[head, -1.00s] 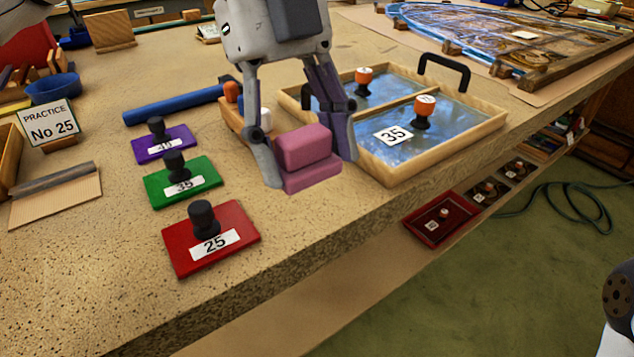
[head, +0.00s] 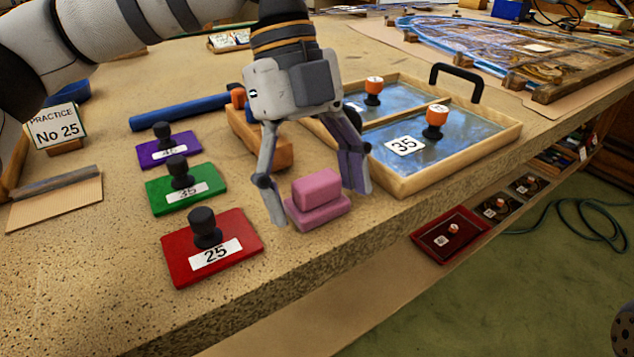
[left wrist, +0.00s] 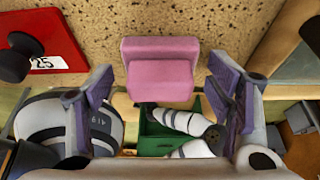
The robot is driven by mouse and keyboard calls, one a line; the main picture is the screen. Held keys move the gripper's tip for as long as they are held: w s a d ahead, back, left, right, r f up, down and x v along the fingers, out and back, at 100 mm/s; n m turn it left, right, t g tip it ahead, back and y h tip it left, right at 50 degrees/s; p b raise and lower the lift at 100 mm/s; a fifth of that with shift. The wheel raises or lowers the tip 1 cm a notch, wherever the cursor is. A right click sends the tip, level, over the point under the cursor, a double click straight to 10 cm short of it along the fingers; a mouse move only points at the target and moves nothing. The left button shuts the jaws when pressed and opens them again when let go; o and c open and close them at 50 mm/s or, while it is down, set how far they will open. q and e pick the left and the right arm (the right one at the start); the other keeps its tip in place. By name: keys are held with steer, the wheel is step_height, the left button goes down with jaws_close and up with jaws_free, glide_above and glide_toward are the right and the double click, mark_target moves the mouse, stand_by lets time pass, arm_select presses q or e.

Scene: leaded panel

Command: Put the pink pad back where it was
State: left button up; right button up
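The pink pad (head: 318,197), a small block on a wider base, sits near the bench's front edge in the head view. It also shows in the left wrist view (left wrist: 160,72), centred between the fingers. My left gripper (head: 320,203) is open with one finger on each side of the pad. Narrow gaps show between fingers and pad in both views; the fingers also show in the left wrist view (left wrist: 160,88). The pad's underside is hidden, so its contact with the bench cannot be seen. My right gripper is not in view.
Left of the pad lie red (head: 180,260), green (head: 210,197) and purple (head: 190,146) plates with black knobs. A wooden-framed tray (head: 455,152) stands close on the right. A wooden block (head: 262,143) is behind the gripper. Bare bench lies between the red plate and pad.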

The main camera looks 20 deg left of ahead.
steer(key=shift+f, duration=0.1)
arm_select(q)
steer(key=p+v, duration=0.2)
steer(key=v, duration=1)
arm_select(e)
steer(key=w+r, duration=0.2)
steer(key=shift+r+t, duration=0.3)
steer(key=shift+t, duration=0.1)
arm_select(q)
steer(key=shift+s, duration=0.1)
